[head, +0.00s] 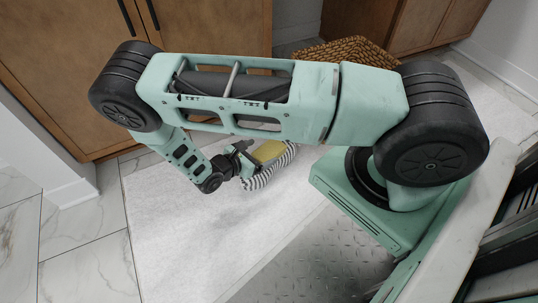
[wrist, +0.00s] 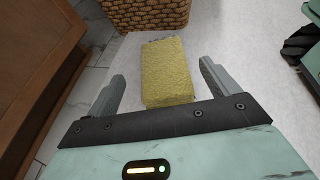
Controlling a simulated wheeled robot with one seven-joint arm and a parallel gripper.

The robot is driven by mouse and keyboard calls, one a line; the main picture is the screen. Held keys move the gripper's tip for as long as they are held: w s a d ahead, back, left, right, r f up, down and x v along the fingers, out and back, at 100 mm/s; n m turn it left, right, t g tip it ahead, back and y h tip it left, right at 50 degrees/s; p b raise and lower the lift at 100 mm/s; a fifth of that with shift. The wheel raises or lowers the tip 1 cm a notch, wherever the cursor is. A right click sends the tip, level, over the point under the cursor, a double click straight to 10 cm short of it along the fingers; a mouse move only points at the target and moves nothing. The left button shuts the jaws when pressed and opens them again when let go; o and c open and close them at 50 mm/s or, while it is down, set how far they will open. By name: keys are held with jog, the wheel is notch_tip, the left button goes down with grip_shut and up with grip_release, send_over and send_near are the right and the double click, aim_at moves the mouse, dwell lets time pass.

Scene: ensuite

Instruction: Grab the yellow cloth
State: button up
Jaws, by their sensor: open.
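The yellow cloth (wrist: 167,72) shows in the wrist view as a yellow, block-like piece with a rough surface. It lies on the white mat, between and slightly beyond the two fingers of my gripper (wrist: 162,88). The fingers are spread apart, with a gap to the cloth on each side. In the head view the yellow cloth (head: 268,151) is partly hidden behind my arm and gripper (head: 262,168). My gripper is open and holds nothing.
A woven basket (wrist: 145,14) stands just beyond the cloth; it also shows in the head view (head: 345,50). Wooden cabinets (head: 60,80) line the left and back. The white mat (head: 190,240) is clear in front, with marble tiles (head: 90,265) to its left.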

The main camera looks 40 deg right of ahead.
aim_at(271, 148)
jog(key=b+x, duration=0.1)
jog(key=x, duration=0.1)
jog(key=b+x, duration=0.1)
jog(key=shift+s+d+f, duration=0.2)
jog(key=shift+d+f, duration=0.05)
jog(key=shift+f, duration=0.05)
jog(key=shift+d, duration=0.3)
jog(key=shift+r, duration=0.1)
jog(key=c, duration=1.1)
jog(key=shift+o, duration=0.2)
